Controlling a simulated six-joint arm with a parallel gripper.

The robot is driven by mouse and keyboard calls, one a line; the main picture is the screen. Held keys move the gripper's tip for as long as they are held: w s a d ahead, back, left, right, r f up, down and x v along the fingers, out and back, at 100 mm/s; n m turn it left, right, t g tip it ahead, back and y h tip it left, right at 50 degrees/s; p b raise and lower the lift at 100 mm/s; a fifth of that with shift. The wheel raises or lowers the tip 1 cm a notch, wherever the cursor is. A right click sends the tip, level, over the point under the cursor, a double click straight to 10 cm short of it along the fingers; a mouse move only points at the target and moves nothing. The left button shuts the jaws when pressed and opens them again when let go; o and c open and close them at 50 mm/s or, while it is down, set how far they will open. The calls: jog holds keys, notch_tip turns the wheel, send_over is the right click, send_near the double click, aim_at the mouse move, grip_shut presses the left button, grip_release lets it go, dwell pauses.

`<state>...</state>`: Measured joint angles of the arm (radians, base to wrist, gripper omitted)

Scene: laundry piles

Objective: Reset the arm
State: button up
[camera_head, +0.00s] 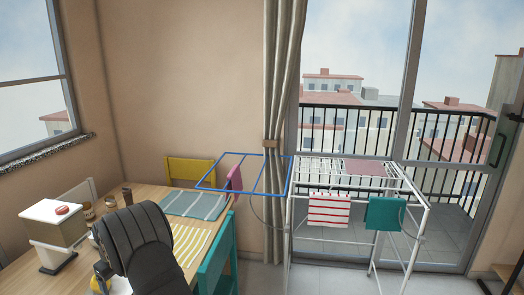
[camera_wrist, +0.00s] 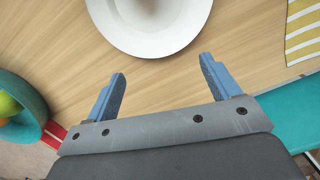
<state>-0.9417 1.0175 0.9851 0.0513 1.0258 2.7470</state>
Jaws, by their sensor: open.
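My gripper (camera_wrist: 162,67) is open in the wrist view, with its two blue fingers spread apart and nothing between them. It is above the wooden table (camera_wrist: 165,75), close to a white plate (camera_wrist: 150,45) that lies beyond the fingertips. In the head view, my dark arm rises over the table's front part and my fingers cannot be made out there.
A teal bowl with fruit (camera_wrist: 22,110) is at the left, and a striped yellow cloth (camera_wrist: 303,30) at the right. In the head view, a drying rack (camera_head: 425,215) holds cloths by the glass door, with a blue frame (camera_head: 245,191) at its left. Chairs surround the table.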

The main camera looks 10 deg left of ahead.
jog(key=w+d+r, duration=0.4)
jog(key=d+r, duration=0.1)
jog(key=d, duration=0.4)
jog(key=shift+n, duration=0.4)
jog(key=d+f, duration=0.1)
jog(key=f, duration=0.3)
jog(key=w+f, duration=0.1)
jog(key=f, duration=0.4)
jog(key=w+d+f, duration=0.1)
jog(key=f, duration=0.3)
jog(key=shift+w+d+f, duration=0.1)
jog(key=shift+d+f, duration=0.15)
jog(key=shift+d, duration=0.05)
jog(key=r, duration=0.3)
jog(key=shift+w+d+r, duration=0.1)
jog(key=shift+d+r, duration=0.1)
jog(key=shift+r, duration=0.1)
jog(key=shift+w+d+r, duration=0.15)
jog(key=shift+w+r, duration=0.05)
jog(key=shift+r, duration=0.75)
jog(key=shift+f, duration=0.1)
